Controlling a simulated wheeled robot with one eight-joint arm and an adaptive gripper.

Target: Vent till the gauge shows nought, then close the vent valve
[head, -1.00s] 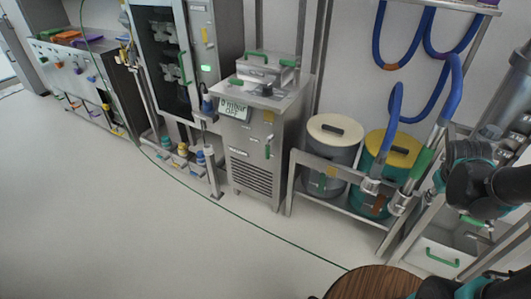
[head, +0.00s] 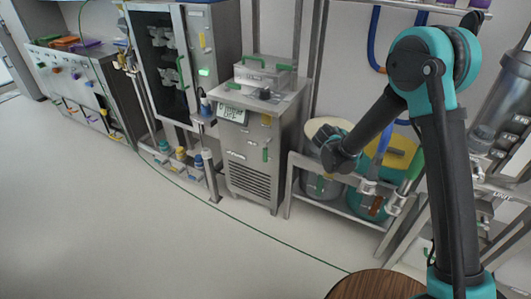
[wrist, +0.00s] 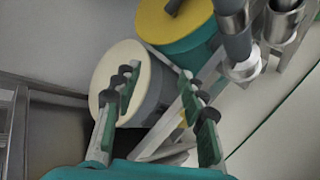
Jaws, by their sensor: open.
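I cannot pick out a gauge or a vent valve for certain in either view. A steel cabinet (head: 250,150) stands left of my arm in the head view. My gripper (wrist: 157,75) is open and empty. In the wrist view its fingers are spread in front of a grey bin with a cream lid (wrist: 108,72). In the head view it hangs in front of that bin, right of the cabinet.
A teal bin with a yellow lid (head: 397,150) stands beside the cream-lidded one on a low steel rack (head: 300,157). Blue hoses (head: 374,40) hang behind my arm. A round wooden top (head: 375,286) is at the bottom. A green line crosses the otherwise open floor (head: 120,220).

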